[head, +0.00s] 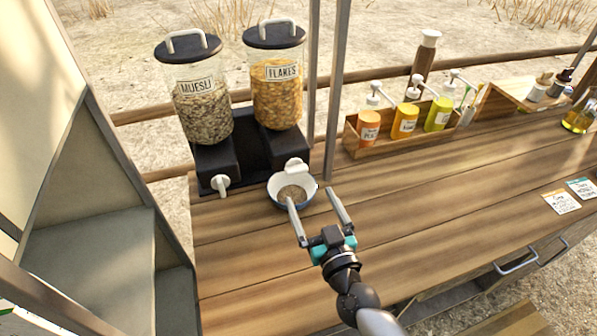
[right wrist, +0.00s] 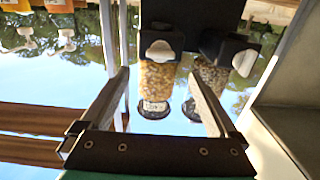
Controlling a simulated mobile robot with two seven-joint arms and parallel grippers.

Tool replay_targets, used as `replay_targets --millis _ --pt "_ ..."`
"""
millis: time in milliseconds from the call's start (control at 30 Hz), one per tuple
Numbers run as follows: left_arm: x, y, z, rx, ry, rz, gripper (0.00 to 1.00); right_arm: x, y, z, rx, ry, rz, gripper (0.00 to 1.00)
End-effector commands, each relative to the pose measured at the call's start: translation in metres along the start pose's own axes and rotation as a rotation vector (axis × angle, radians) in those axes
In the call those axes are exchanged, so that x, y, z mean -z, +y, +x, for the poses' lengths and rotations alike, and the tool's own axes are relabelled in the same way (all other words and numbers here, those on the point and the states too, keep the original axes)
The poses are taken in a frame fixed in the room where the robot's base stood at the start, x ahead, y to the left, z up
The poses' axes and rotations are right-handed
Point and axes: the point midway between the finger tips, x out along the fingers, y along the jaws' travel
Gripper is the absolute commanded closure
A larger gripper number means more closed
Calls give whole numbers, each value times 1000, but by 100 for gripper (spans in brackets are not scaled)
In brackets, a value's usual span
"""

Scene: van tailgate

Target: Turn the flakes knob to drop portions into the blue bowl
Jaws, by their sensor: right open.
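The flakes dispenser (head: 277,95) is a clear canister with a dark lid, labelled FLAKES and filled with golden flakes. Its white flakes knob (head: 294,167) is on the front of the dark base; it also shows in the right wrist view (right wrist: 160,50). The blue bowl (head: 275,199) stands upright below this knob, with a pale inside and brownish grainy contents. My right gripper (head: 311,193) is open and empty in front of the bowl and knob. Its fingers overlap the bowl's near edge in the head view; contact cannot be told. My left gripper is not in view.
The muesli dispenser (head: 202,100) with its white knob (head: 220,184) stands just left of the flakes one. A wooden box (head: 358,150) of pump bottles is to the right, beyond a grey post (head: 338,90). Two cards (head: 562,202) lie far right; the middle counter is clear.

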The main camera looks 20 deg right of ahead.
Motion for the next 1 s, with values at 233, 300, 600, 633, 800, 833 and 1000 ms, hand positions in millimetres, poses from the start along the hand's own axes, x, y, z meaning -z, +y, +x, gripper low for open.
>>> replay_targets --millis 233,300,600,633,800,833,1000 --pt "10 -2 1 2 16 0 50 1 0 42 0 3 1 5" --pt "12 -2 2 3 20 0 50 0 0 53 1 1 1 5" --pt "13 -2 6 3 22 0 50 -1 0 84 0 0 1 5" --pt "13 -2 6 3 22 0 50 0 -1 85 1 0 1 5" --pt "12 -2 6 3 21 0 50 0 -1 88 1 -1 1 5" --pt "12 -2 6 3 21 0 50 0 -1 88 1 -1 1 5" --pt "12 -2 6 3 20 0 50 0 -1 88 1 -1 1 5"
